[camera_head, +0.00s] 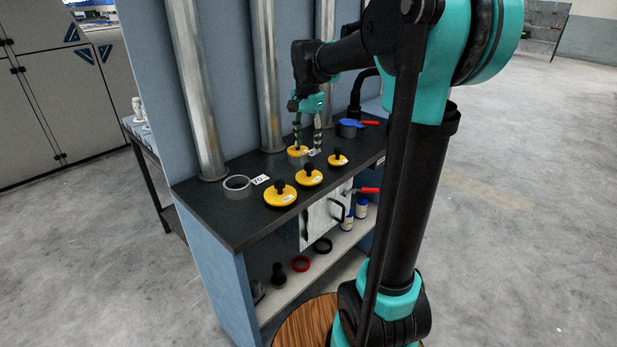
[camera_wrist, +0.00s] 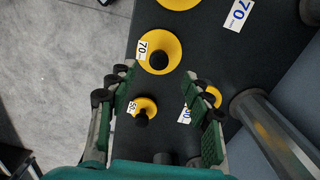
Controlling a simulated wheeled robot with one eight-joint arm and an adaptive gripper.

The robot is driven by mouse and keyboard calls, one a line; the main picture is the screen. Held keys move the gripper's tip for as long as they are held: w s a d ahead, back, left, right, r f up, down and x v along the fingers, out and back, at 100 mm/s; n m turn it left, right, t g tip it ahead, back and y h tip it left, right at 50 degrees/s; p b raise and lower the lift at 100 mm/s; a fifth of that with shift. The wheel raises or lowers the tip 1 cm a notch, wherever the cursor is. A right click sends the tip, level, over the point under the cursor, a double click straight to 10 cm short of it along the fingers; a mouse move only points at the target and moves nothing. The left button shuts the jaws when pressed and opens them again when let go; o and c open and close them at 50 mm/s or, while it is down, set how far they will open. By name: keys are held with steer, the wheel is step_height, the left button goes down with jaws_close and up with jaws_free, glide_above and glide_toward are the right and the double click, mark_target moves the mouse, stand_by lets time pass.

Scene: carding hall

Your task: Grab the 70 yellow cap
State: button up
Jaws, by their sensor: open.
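The 70 yellow cap (camera_wrist: 172,44) is round with a black knob and a white tag reading 70 in the wrist view. It appears to be the middle cap (camera_head: 315,180) of the front row on the dark counter in the head view. My gripper (camera_head: 307,143) is open and empty, pointing down over the counter, farther along it than this cap. In the wrist view, the cap lies just beyond and between the fingertips of my gripper (camera_wrist: 160,78), apart from them.
A larger yellow cap (camera_head: 275,201) and a smaller yellow cap (camera_head: 342,162) flank it. Another yellow cap (camera_head: 293,149) sits behind, close to my fingers. An open grey ring (camera_head: 229,191) with a 70 card (camera_head: 260,180) stands left. Vertical pipes (camera_head: 262,75) line the back.

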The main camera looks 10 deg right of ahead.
mark_target(309, 164)
steer(key=f, duration=0.9)
steer(key=shift+w+d, duration=0.2)
steer(key=shift+d, duration=0.05)
steer(key=shift+r, duration=0.1)
jaws_close()
